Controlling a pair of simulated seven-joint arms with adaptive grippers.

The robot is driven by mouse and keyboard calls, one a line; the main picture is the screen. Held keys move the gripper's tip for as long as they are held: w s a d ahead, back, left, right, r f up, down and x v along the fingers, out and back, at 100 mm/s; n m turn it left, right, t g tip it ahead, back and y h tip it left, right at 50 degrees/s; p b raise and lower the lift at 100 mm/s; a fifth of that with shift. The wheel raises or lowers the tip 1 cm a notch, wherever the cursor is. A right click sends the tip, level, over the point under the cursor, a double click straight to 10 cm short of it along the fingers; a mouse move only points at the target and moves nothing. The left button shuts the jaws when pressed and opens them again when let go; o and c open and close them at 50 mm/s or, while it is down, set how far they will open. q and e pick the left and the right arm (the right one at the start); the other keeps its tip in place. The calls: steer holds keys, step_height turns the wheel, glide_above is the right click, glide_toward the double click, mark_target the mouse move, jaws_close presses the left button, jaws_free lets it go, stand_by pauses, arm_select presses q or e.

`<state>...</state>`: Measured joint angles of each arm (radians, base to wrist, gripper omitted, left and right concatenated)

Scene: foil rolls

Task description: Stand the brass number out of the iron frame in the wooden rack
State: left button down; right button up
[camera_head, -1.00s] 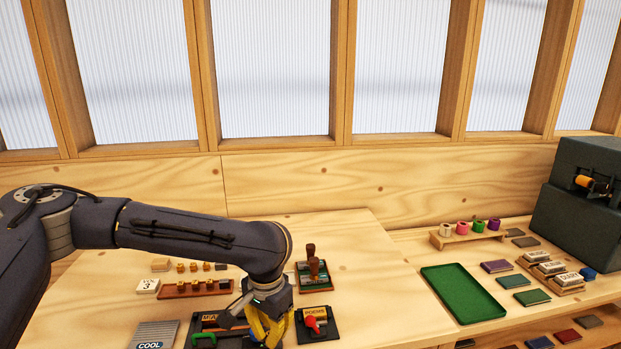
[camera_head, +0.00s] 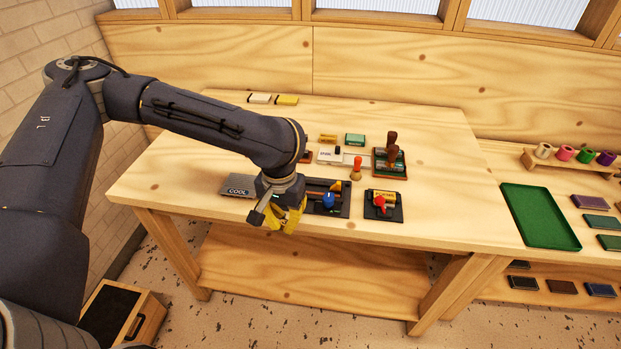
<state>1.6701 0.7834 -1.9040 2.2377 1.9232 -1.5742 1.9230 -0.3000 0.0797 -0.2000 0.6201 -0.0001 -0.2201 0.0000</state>
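My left gripper (camera_head: 285,215), with yellow fingers pointing down, is at the front edge of the table (camera_head: 455,215), over the left part of a dark frame-like tray (camera_head: 338,210). Whether its fingers are open or shut on something I cannot tell. The tray holds a blue knob and an orange-brown bar; its left part is hidden by the gripper. I cannot make out a brass number. The wooden rack is not clearly visible; a small red-brown end (camera_head: 306,156) shows beside my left forearm, which covers the area behind it. My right gripper is not in view.
A grey COOL plate (camera_head: 239,186) lies left of the gripper. A dark pad with a red knob (camera_head: 381,206) lies right. An orange-topped stamp (camera_head: 356,168) and a stamp rack (camera_head: 388,163) stand behind. A green tray (camera_head: 540,216) is on the right bench.

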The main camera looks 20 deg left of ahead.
arm_select(q)
steer(key=w+d+r+n, duration=0.1)
steer(key=w+d+n, duration=0.15)
steer(key=w, duration=1.05)
steer(key=w+a+r+n, duration=0.1)
steer(key=w+a, duration=0.2)
steer(key=w, duration=0.3)
steer(key=w+a+r+n, duration=0.1)
steer(key=w+a+n, duration=0.1)
steer(key=w, duration=0.4)
steer(key=w+a+f+n, duration=0.1)
steer(key=w+a, duration=0.2)
steer(key=a, duration=0.8)
steer(key=w+a+f+n, duration=0.15)
steer(key=w+a, duration=0.25)
steer(key=a, duration=0.8)
steer(key=shift+s+d+f, duration=0.1)
steer(key=shift+d+f, duration=0.05)
steer(key=shift+f, duration=1.25)
steer(key=shift+s+d+f, duration=0.1)
steer(key=shift+f, duration=1.3)
steer(key=c, duration=2.2)
jaws_free()
steer(key=shift+f, duration=0.55)
steer(key=c, duration=1.5)
jaws_free()
